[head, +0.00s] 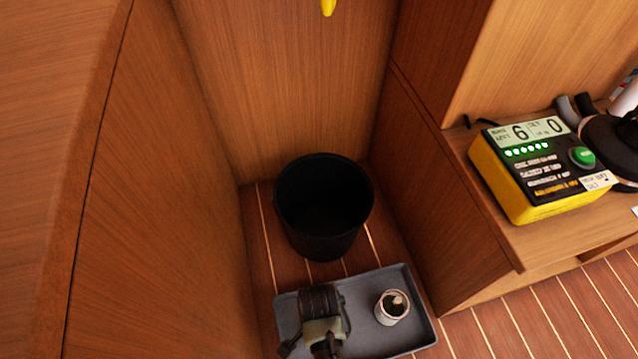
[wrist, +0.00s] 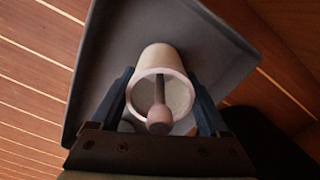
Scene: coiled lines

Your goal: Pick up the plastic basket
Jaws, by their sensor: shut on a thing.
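The only basket-like thing in view is a round black plastic bin (head: 322,235). It stands upright and open on the plank floor in the head view, in the corner between wooden panels. My gripper (wrist: 160,90) shows in the wrist view. Its two dark blue fingers lie on either side of a whitish cup (wrist: 158,58) with a brown knobbed stick in it, shut on the cup. The cup also shows in the head view (head: 391,312), over the right part of a grey tray (head: 362,289). I cannot make out my fingers beside it there.
A dark cylindrical thing with a pale greenish block (head: 321,327) shows over the tray's left part. Wooden panels close in the bin's left, back and right. Planks at lower right are clear.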

